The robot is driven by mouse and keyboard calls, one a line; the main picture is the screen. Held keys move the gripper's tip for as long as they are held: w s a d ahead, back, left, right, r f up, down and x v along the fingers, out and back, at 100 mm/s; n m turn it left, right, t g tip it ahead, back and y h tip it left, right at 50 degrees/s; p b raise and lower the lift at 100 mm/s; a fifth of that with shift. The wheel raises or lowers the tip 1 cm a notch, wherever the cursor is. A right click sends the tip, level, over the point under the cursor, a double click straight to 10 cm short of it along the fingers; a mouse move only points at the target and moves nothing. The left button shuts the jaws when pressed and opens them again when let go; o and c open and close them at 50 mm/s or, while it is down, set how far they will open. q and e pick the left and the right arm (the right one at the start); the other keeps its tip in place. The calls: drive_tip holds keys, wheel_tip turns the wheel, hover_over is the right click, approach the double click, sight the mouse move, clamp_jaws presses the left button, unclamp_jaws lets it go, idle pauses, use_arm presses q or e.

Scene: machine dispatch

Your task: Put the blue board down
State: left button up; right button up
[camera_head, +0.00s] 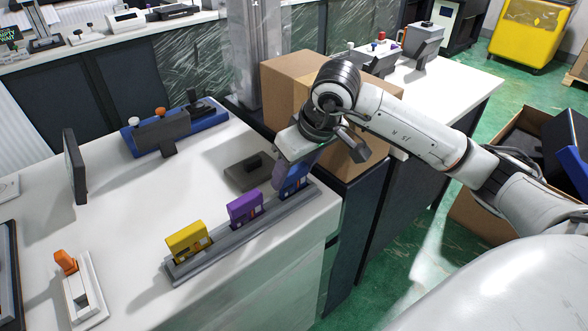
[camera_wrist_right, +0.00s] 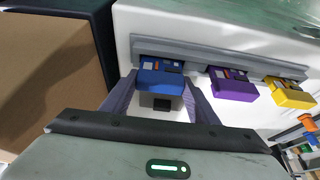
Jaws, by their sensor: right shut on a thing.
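The blue board (camera_head: 291,180) stands upright at the right end of the grey rack (camera_head: 215,262), in line with the purple and yellow boards. My right gripper (camera_head: 297,163) is above it, pointing down, with its fingers around its upper part. In the right wrist view, the blue board (camera_wrist_right: 161,84) lies between the two fingers of my right gripper (camera_wrist_right: 160,92), which is shut on it. Its lower end meets the rack (camera_wrist_right: 215,54); I cannot tell if it sits fully in its slot. My left gripper is out of view.
A purple board (camera_head: 244,208) and a yellow board (camera_head: 187,241) stand in the same rack. A dark grey block (camera_head: 248,170) lies behind the rack. A cardboard box (camera_head: 290,72) stands close behind my right arm. The white tabletop (camera_head: 120,215) has bare room left of the rack.

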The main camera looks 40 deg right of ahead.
drive_tip(key=shift+f, duration=0.15)
drive_tip(key=o, duration=1)
drive_tip(key=shift+o, duration=0.2)
drive_tip(key=shift+r, duration=0.35)
drive_tip(key=v, duration=1.1)
drive_tip(key=shift+s+r, duration=0.15)
drive_tip(key=shift+r, duration=0.15)
